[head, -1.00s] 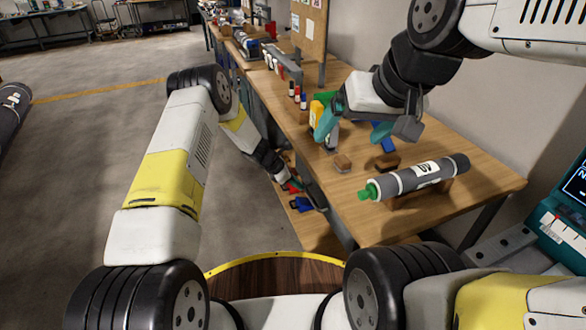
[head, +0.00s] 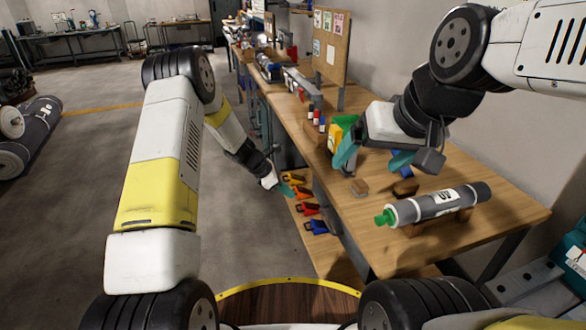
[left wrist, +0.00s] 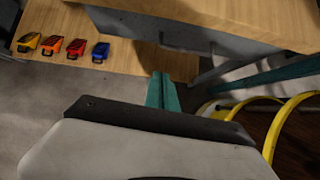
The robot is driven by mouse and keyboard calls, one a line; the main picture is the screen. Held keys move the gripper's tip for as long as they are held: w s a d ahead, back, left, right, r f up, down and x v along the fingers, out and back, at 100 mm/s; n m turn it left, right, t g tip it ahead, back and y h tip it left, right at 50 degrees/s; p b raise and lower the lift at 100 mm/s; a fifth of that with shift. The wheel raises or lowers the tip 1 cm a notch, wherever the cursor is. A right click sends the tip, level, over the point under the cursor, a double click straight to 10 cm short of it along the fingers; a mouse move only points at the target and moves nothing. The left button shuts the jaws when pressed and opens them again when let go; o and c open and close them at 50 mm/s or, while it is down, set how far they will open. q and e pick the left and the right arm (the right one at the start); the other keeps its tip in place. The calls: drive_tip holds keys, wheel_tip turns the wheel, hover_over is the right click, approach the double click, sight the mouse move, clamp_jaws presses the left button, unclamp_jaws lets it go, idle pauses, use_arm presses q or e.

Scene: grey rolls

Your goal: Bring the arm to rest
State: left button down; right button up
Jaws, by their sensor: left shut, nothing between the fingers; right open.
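My left arm reaches in from the left of the head view. Its gripper (head: 286,190) is shut and empty, low beside the workbench and just left of the lower shelf. In the left wrist view its teal fingers (left wrist: 163,92) are together, with nothing between them. My right gripper (head: 374,164) is open above the bench top, with its teal fingers apart and no object held between them.
The wooden workbench (head: 480,230) carries a grey roll (head: 440,203) with a green end on supports, and small wooden blocks (head: 359,187). Grey rolls (head: 35,130) lie on the floor at left. Open floor (head: 80,220) is clear.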

use_arm(q)
drive_tip(key=s+a+r+m+y, duration=0.1)
drive_tip(key=s+a+r+m, duration=0.2)
drive_tip(key=r, duration=0.6)
drive_tip(key=s+r+m+t, duration=0.1)
drive_tip(key=s+r+m, duration=0.3)
drive_tip(key=r, duration=0.4)
drive_tip(key=s+a+r+m+y, duration=0.1)
drive_tip(key=s+a+r+m, duration=0.2)
drive_tip(key=r, duration=0.6)
drive_tip(key=s+a+r+m+t+y, duration=0.1)
drive_tip(key=s+a+r+m, duration=0.1)
drive_tip(key=s, duration=0.6)
drive_tip(key=s+a+r+m+t+y, duration=0.1)
drive_tip(key=s+a+r+m, duration=0.2)
drive_tip(key=s, duration=0.5)
drive_tip(key=s+a+r+m+t+y, duration=0.1)
drive_tip(key=s+a+r+m, duration=0.2)
drive_tip(key=s+m, duration=0.3)
drive_tip(key=shift+s+r+t, duration=0.3)
drive_tip(key=shift+s+r, duration=0.45)
drive_tip(key=shift+s, duration=0.5)
